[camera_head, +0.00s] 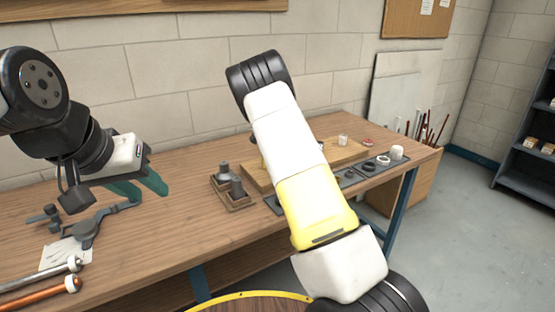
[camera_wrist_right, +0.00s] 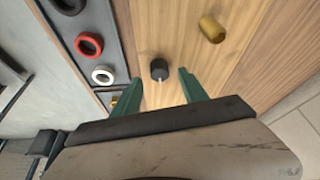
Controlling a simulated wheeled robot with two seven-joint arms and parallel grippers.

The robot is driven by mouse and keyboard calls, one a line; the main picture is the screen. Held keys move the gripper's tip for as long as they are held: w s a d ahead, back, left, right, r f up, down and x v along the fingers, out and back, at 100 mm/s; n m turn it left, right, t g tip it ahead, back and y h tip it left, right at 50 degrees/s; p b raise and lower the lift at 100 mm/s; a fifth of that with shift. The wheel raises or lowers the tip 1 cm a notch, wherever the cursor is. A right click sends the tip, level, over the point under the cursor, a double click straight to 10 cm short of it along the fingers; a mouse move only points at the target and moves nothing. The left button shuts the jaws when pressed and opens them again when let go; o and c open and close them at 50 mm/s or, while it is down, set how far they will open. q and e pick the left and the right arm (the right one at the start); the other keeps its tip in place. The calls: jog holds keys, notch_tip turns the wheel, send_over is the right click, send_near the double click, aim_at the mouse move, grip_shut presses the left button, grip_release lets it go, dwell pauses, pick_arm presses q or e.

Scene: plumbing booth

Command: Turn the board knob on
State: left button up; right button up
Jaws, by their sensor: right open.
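The black board knob (camera_wrist_right: 159,70) with a white mark stands on the wooden board (camera_wrist_right: 165,25) in the right wrist view. My right gripper (camera_wrist_right: 160,77) is open, its green fingers either side of the knob's place in the picture, with clear gaps. I cannot tell whether the fingertips reach the knob's depth. In the head view, the board (camera_head: 345,153) lies on the workbench, partly hidden by my right arm, which also hides the right gripper and probably the knob. My left gripper (camera_head: 140,186) is open and empty above the left of the bench.
A brass fitting (camera_wrist_right: 212,28) stands near the knob. A dark strip holds rings, including a red one (camera_wrist_right: 88,44) and a white one (camera_wrist_right: 102,75). A wooden tray (camera_head: 238,204) with grey fittings, a grey wrench (camera_head: 100,222) and pipes (camera_head: 45,291) lie on the workbench (camera_head: 150,235).

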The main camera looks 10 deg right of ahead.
jog(key=shift+v, duration=2.4)
jog(key=s+r+n+t+y, duration=0.1)
jog(key=s+r+n+y, duration=0.2)
jog(key=s+r, duration=0.65)
jog(key=s+r+n+y, duration=0.2)
jog(key=s+r, duration=0.4)
jog(key=s, duration=0.6)
jog(key=s+a+r+n+t, duration=0.1)
jog(key=s+a+n, duration=0.1)
jog(key=s, duration=0.8)
jog(key=s+a+n+t+y, duration=0.1)
jog(key=s+n, duration=0.4)
jog(key=s, duration=0.6)
jog(key=shift+a+r+t, duration=0.4)
jog(key=shift+a, duration=0.5)
